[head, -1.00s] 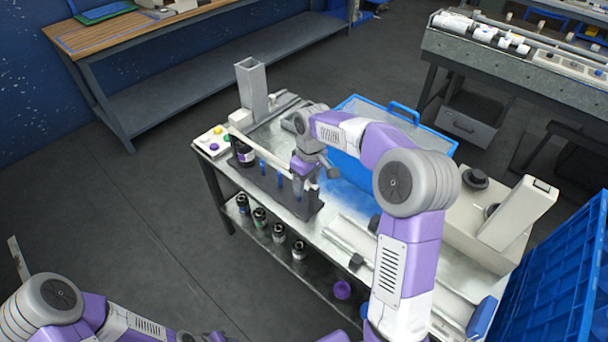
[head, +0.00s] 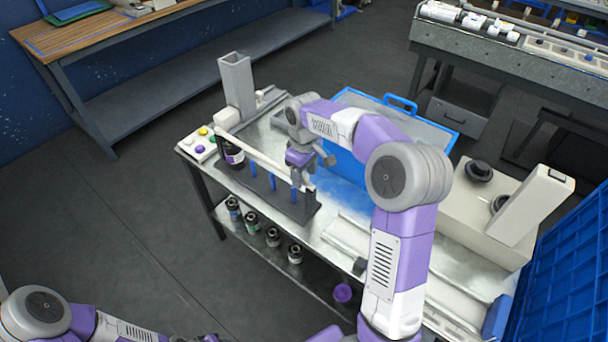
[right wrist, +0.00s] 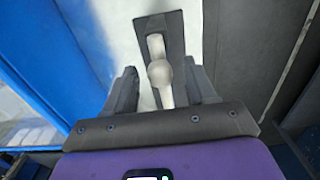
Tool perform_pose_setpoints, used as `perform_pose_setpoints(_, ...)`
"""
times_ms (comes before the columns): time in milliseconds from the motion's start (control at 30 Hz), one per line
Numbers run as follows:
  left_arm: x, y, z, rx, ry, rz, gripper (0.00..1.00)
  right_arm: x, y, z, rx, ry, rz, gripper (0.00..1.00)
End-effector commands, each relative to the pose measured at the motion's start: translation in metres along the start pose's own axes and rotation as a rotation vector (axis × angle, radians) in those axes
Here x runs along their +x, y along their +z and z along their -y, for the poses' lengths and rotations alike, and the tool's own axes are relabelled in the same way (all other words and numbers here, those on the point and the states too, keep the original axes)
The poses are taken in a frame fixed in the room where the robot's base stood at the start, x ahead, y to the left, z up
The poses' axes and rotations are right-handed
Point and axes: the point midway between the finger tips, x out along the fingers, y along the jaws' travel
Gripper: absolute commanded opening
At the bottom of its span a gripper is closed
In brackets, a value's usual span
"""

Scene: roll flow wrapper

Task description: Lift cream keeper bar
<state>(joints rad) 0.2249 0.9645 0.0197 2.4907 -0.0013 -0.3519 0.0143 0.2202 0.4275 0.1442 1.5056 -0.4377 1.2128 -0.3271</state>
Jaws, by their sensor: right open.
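The cream keeper bar (head: 262,157) is a long pale bar lying along the top of a dark rack (head: 262,186) on the metal table. In the right wrist view, the bar (right wrist: 157,45) is seen end-on with a rounded knob on it, between my right fingers. My right gripper (head: 302,172) is over the bar's right end in the head view. In the right wrist view the gripper (right wrist: 162,88) is open, with a finger on each side of the bar and gaps beside it. Part of my left arm shows at bottom left; its gripper is out of view.
A button box (head: 199,142), a dark bottle (head: 231,155) and a grey post (head: 237,88) are at the left. A cream machine (head: 500,205) is at the right. Blue posts (head: 272,181) stand along the rack's front.

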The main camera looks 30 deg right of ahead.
Motion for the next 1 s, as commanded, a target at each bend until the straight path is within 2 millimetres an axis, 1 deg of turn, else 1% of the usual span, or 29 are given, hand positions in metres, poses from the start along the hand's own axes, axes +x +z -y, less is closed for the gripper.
perform_pose_setpoints(200, -0.0002, 0.0000, -0.0001, 0.000, 0.000, 0.000, 0.43, 0.0004, -0.0001, 0.0002, 0.000, 0.000, 0.000, 0.55)
perform_pose_setpoints(233, -0.0002, 0.0000, -0.0001, 0.000, 0.000, 0.000, 0.43, 0.0004, -0.0001, 0.0002, 0.000, 0.000, 0.000, 0.54)
perform_pose_setpoints(500, -0.0002, 0.0000, -0.0001, 0.000, 0.000, 0.000, 0.43, 0.0004, -0.0001, 0.0003, 0.000, -0.001, 0.000, 0.12)
perform_pose_setpoints(600, -0.0001, -0.0001, -0.0001, 0.000, 0.000, 0.000, 0.43, 0.0007, 0.0000, 0.0004, 0.000, -0.001, 0.001, 0.00)
perform_pose_setpoints(867, -0.0010, 0.0000, -0.0004, 0.000, 0.000, 0.000, 0.43, 0.0006, 0.0004, 0.0004, 0.001, -0.002, 0.003, 0.00)
perform_pose_setpoints(1000, -0.0070, 0.0003, -0.0027, 0.000, 0.000, 0.000, 0.43, -0.0039, 0.0025, -0.0013, 0.006, -0.002, 0.013, 0.00)
